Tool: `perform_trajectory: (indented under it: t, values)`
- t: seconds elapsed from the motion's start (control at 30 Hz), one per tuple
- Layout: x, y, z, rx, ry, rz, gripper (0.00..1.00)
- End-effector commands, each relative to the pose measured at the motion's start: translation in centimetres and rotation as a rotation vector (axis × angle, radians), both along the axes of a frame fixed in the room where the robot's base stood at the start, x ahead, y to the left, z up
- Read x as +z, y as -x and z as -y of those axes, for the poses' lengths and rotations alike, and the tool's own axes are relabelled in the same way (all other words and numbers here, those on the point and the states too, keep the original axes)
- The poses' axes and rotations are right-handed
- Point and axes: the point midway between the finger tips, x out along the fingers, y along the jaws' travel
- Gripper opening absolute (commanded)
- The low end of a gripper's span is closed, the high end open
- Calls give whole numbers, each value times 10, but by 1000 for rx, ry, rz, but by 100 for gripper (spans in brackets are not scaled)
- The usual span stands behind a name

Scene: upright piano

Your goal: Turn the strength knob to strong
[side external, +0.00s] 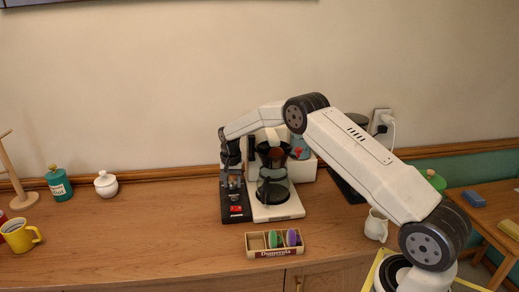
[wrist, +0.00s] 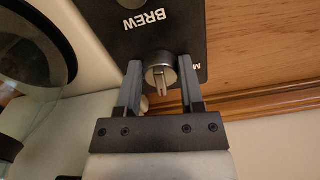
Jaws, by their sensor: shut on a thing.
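The coffee maker (side external: 276,210) stands on the wooden counter, with a glass carafe (side external: 273,187) and a black control panel (side external: 237,214) on its left side. In the wrist view the panel (wrist: 150,35) shows the word BREW and part of a label starting with M. The silver round knob (wrist: 161,72) has a raised grip bar that points toward the bottom of that view. My gripper (wrist: 160,68) is shut on the knob, one dark finger on each side. In the side external view my gripper (side external: 233,182) points down over the panel, and the knob is not clear.
A box (side external: 274,244) with coloured items sits in front of the coffee maker. A white pitcher (side external: 376,225) stands to the right, near my arm. A white sugar pot (side external: 106,184), teal jar (side external: 59,184) and yellow mug (side external: 20,235) are at left. Counter between them is clear.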

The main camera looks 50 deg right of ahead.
Motion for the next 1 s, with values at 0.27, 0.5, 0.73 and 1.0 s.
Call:
perform_trajectory:
  t: [0.27,0.5,0.73,1.0]
  values:
    - [1,-2,0,-227,0,2,0]
    - [1,-3,0,-455,1,3,0]
    - [1,-4,0,-661,1,3,0]
    - [1,-5,0,-833,1,3,0]
